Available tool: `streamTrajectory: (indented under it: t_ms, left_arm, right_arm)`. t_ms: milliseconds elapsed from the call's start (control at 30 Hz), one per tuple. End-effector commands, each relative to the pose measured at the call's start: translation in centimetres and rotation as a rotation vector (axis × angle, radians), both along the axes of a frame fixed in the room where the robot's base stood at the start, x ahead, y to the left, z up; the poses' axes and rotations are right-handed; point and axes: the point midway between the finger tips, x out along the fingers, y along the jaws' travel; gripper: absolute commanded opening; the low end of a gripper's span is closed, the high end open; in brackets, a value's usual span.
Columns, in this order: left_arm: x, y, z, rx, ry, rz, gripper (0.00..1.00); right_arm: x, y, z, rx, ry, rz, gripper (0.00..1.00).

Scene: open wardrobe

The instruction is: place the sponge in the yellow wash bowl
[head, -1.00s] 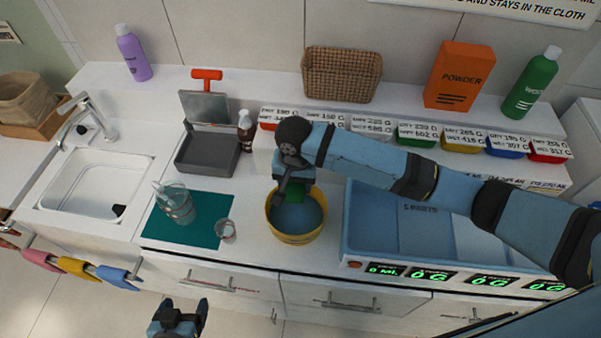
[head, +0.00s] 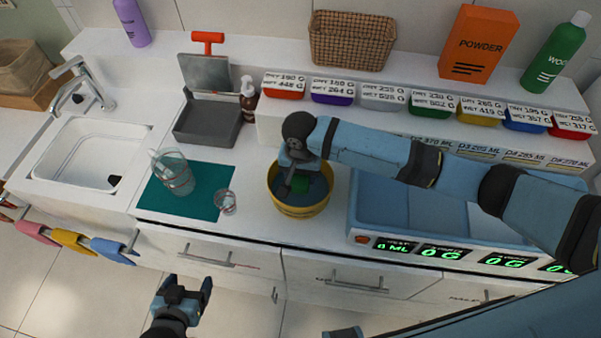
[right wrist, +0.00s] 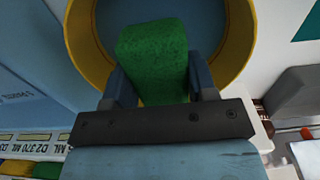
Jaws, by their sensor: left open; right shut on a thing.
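The yellow wash bowl (head: 300,209) stands on the white counter, left of the blue tray unit, with a blue inside. My right gripper (head: 294,182) reaches down into the bowl's opening and is shut on the green sponge (head: 301,184). In the right wrist view the sponge (right wrist: 155,58) sits between the two fingers (right wrist: 160,85), over the inside of the bowl (right wrist: 243,40). Whether the sponge touches the bowl's bottom cannot be told. My left gripper (head: 184,292) is open and empty, low in front of the counter.
Left of the bowl, a glass jug (head: 173,172) and a small glass (head: 226,202) stand on a teal mat (head: 160,204). The blue tray unit (head: 380,208) is close on the right. Behind are a grey box (head: 207,125), a brown bottle (head: 248,98) and a row of labelled colored bins.

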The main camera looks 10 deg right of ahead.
Motion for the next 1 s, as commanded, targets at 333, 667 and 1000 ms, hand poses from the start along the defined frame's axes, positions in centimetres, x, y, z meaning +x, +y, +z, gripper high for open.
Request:
streamTrajectory:
  t_ms: [333,667,1000]
  left_arm:
    - [-0.04,-0.83,-1.06,-0.011,0.001,-0.012,0.78]
    - [0.05,-0.55,-0.86,-0.009,-0.004,-0.007,0.78]
    - [-0.15,-0.43,-1.42,-0.006,0.006,-0.006,0.78]
  right_arm:
    - [0.01,0.02,-1.14,0.000,0.000,0.000,0.30]
    - [0.00,0.01,-1.13,0.000,0.000,0.000,0.82]
    - [-0.01,0.01,-1.14,0.000,0.000,0.000,0.82]
